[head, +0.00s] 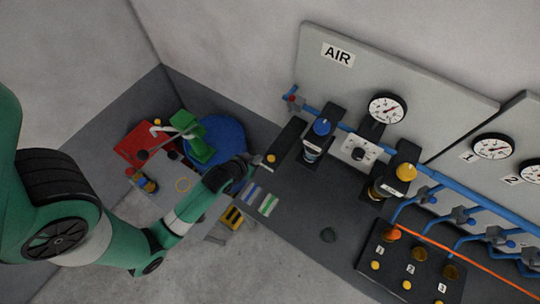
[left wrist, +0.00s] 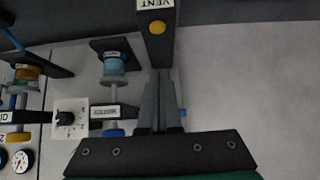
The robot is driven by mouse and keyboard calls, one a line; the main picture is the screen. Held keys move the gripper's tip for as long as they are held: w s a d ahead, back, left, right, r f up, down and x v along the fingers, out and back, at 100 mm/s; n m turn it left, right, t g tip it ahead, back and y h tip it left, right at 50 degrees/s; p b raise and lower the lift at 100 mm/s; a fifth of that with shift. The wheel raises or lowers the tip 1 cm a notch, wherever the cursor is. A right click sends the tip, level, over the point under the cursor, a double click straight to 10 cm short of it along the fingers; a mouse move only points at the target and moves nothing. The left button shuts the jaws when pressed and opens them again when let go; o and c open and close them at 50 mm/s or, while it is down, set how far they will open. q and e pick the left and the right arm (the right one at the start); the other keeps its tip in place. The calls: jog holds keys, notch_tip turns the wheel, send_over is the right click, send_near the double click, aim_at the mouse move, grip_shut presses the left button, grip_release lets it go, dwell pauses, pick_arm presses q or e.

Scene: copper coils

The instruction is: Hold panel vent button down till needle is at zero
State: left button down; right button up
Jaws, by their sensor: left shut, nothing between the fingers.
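The vent block is a dark bar (head: 288,142) with a yellow button (head: 271,158) at its near end, on the grey bench below the AIR panel (head: 325,80). In the left wrist view the bar is labelled VENT and its yellow button (left wrist: 157,27) shows clear and uncovered. My left gripper (head: 250,158) is shut and empty, just left of the button. In the left wrist view its fingertips (left wrist: 160,74) lie below the button, apart from it in the picture. The AIR gauge (head: 386,108) is white with a dark rim; its needle reading is too small to tell. My right gripper is not in view.
A blue regulator knob (head: 322,126), a selector dial (head: 359,151) and a yellow-capped unit (head: 405,172) stand along the blue pipe. A box with numbered buttons (head: 370,250) is at lower right. A blue round object (head: 222,135) and a red tray (head: 135,143) lie left.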

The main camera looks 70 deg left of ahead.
pick_arm(q)
jog(key=b, duration=0.5)
send_near(273, 156)
jog(key=w+a+r, duration=0.1)
jog(key=w+a, duration=0.1)
jog(key=x, duration=0.2)
jog(key=shift+w+f, duration=0.15)
jog(key=shift+f, duration=0.15)
notch_tip(273, 156, down, 2)
jog(key=shift+d+f, duration=0.1)
jog(key=shift+f, duration=0.4)
